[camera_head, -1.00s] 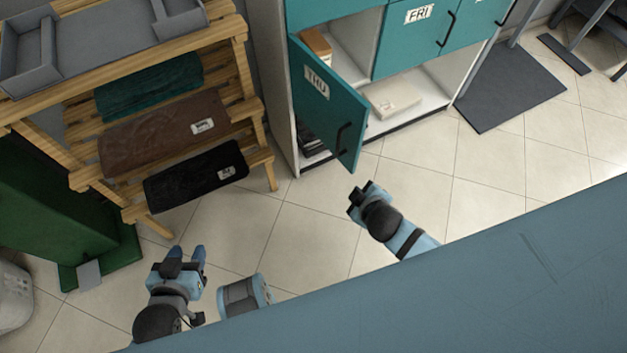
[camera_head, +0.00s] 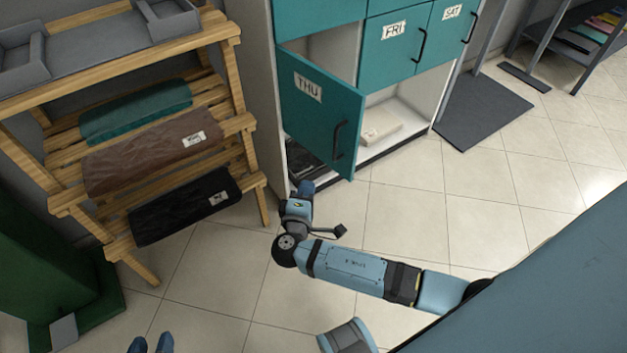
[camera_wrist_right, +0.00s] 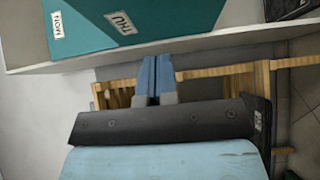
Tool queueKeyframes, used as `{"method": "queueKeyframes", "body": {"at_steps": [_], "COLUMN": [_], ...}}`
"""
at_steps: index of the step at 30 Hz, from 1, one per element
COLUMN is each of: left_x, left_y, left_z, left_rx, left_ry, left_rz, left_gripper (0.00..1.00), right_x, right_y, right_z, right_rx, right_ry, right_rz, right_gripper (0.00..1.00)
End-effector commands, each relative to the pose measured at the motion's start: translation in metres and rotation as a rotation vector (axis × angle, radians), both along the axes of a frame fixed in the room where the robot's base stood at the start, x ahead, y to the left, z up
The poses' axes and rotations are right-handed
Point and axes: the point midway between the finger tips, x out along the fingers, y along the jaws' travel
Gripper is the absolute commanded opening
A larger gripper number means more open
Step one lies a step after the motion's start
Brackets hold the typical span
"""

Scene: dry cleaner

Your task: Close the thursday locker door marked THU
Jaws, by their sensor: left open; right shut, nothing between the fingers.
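The teal door marked THU (camera_head: 320,110) stands ajar on the locker, its dark handle (camera_head: 338,140) near its right edge. The door also shows in the right wrist view (camera_wrist_right: 165,15). My right gripper (camera_head: 305,188) is shut and empty, below the door's lower left part in the head view; I see no clear contact. Its closed fingers (camera_wrist_right: 154,78) point toward the locker side in the right wrist view. My left gripper (camera_head: 151,345) is open and empty at the bottom left, with only its fingertips in view.
A wooden rack (camera_head: 228,70) with folded garments stands left of the locker. The FRI door (camera_head: 393,45) and SAT door (camera_head: 452,22) are shut. A pale folded item (camera_head: 380,127) lies in the open lower compartment. Tiled floor in front is clear.

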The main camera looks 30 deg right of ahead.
Motion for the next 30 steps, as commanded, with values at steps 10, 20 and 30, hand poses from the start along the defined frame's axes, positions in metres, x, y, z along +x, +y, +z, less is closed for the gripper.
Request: {"method": "queueKeyframes", "body": {"at_steps": [10, 20, 30], "left_x": [0.001, 0.001, 0.001], "left_y": [-0.001, -0.002, -0.003], "left_z": [-0.001, -0.001, -0.001], "left_rx": [-0.009, -0.015, -0.017], "left_ry": [-0.009, -0.014, -0.014], "left_rz": [-0.002, -0.003, -0.004], "left_gripper": [0.43, 0.43, 0.43], "right_x": [0.052, 0.07, 0.07], "right_y": [-0.048, -0.093, -0.102], "right_z": [0.0, -0.001, -0.001], "right_rx": [-0.001, 0.001, 0.005], "right_ry": [-0.001, 0.003, 0.002], "right_rz": [-0.001, 0.001, 0.001], "right_gripper": [0.0, 0.0, 0.0]}}
